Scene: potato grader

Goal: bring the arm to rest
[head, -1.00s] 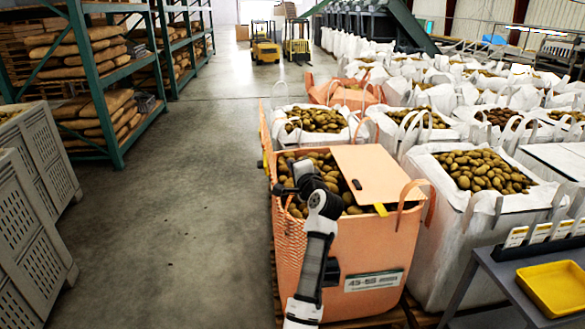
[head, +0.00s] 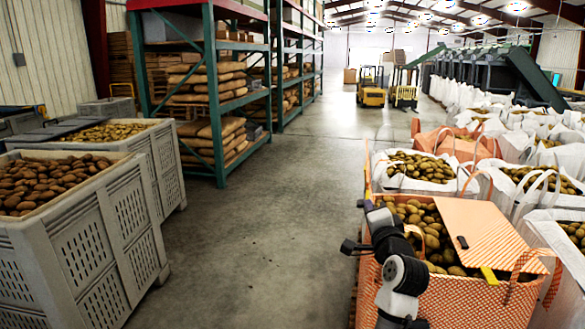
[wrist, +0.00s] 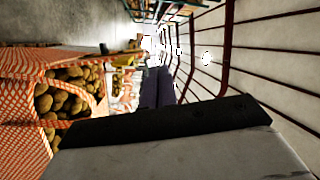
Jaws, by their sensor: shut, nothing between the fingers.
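My arm rises in front of the orange woven bag (head: 470,305) in the head view, its white and black links bent at the elbow. My gripper (head: 348,247) is at the left of the bag's rim, above the aisle side, and holds nothing.
The bag holds potatoes (head: 432,240) and a flat orange panel (head: 490,225) lies across its top. White bags (head: 420,186) stand behind and to the right. Grey crates (head: 95,250) stand at the left, racks (head: 208,95) behind them. The concrete aisle (head: 270,230) is clear.

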